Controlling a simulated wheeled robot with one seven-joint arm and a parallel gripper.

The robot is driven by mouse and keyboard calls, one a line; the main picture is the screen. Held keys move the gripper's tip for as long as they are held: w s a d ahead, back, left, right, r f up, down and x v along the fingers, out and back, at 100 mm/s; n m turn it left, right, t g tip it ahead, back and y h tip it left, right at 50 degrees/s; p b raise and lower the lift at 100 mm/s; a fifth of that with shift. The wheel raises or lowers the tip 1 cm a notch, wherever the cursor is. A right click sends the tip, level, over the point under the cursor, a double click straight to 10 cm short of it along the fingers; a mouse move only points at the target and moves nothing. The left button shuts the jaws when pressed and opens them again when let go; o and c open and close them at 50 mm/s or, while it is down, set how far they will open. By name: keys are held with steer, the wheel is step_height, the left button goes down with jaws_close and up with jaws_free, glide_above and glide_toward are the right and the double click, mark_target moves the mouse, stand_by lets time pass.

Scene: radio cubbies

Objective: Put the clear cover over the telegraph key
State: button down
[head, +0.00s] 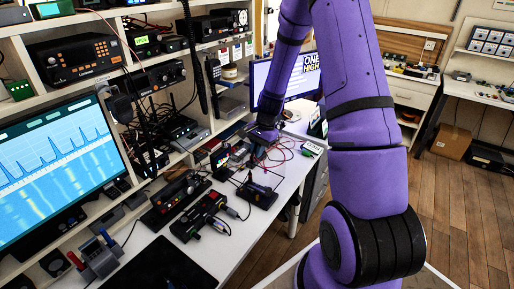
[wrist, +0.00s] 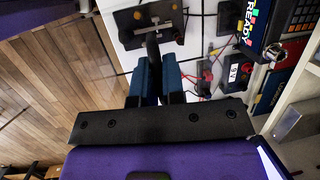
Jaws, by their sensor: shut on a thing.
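My gripper (wrist: 157,72) has its two blue fingers closed on a slim dark upright part, which looks like the handle of the clear cover (wrist: 153,50). The cover's transparent walls can hardly be made out. The telegraph key (wrist: 150,17), with metal parts on a dark base, is at the top of the wrist view, beyond the fingertips. In the head view my gripper (head: 265,133) is small and dark over the far part of the bench. The dark base nearer the camera (head: 258,194) appears to be the key. I cannot tell any contact between cover and key.
Radios fill the shelves (head: 75,55) at the left. Black devices (head: 180,195) line the white bench (head: 235,240). The wooden floor (head: 455,215) is open at the right.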

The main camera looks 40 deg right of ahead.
mark_target(265, 155)
stand_by(0.5)
steer(key=shift+f, duration=5.1)
steer(key=c, duration=1.1)
jaws_free()
steer(key=v, duration=1)
steer(key=shift+d+r, duration=0.1)
steer(key=shift+r, duration=0.3)
